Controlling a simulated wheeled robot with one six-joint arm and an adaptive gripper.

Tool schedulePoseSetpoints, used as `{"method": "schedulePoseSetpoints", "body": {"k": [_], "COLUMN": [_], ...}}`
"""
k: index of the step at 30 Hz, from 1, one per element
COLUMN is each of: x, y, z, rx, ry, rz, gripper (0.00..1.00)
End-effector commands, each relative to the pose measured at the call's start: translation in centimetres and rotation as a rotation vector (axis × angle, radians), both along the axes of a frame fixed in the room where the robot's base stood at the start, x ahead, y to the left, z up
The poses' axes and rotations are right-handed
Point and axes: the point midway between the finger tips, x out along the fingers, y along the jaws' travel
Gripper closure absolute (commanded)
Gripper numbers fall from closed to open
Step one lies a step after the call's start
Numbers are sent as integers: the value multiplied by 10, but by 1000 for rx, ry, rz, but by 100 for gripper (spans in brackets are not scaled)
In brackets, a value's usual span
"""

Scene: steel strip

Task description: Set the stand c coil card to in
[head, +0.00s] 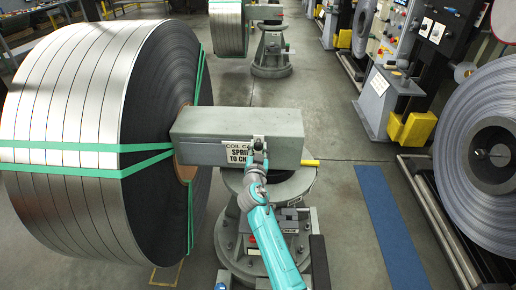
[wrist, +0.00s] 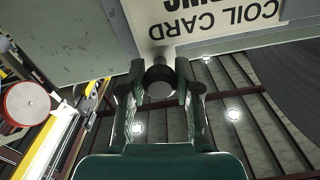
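The coil card (head: 238,153) is a pale sign with dark lettering on the side of the grey box-shaped arm of the stand (head: 205,125). It also shows upside down at the top of the wrist view (wrist: 215,22). A dark round knob (wrist: 160,82) with a grey end face sticks out near the card's lettered edge. My gripper (head: 258,146) is at the card, covering part of its lettering. The knob's slot or travel is hidden.
A large steel strip coil (head: 85,90) with green straps stands at the left, by the box arm. A yellow bar (head: 311,163) sticks out at the arm's right end. A blue mat (head: 390,225), grey cabinet (head: 378,100) and another coil (head: 470,150) are at the right.

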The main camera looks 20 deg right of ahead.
Motion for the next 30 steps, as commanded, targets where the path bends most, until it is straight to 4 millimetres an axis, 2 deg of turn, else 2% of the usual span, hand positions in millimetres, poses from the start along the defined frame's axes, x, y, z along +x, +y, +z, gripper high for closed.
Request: {"method": "schedulePoseSetpoints", "body": {"k": [7, 11, 14, 24, 30], "x": [0, 4, 10, 35, 44], "y": [1, 14, 31, 108, 136], "z": [0, 0, 1, 1, 0], "rx": [0, -1, -1, -1, 0], "ry": [0, 0, 0, 0, 1], "rz": [0, 3, 4, 4, 2], "gripper": [100, 100, 100, 100, 100]}}
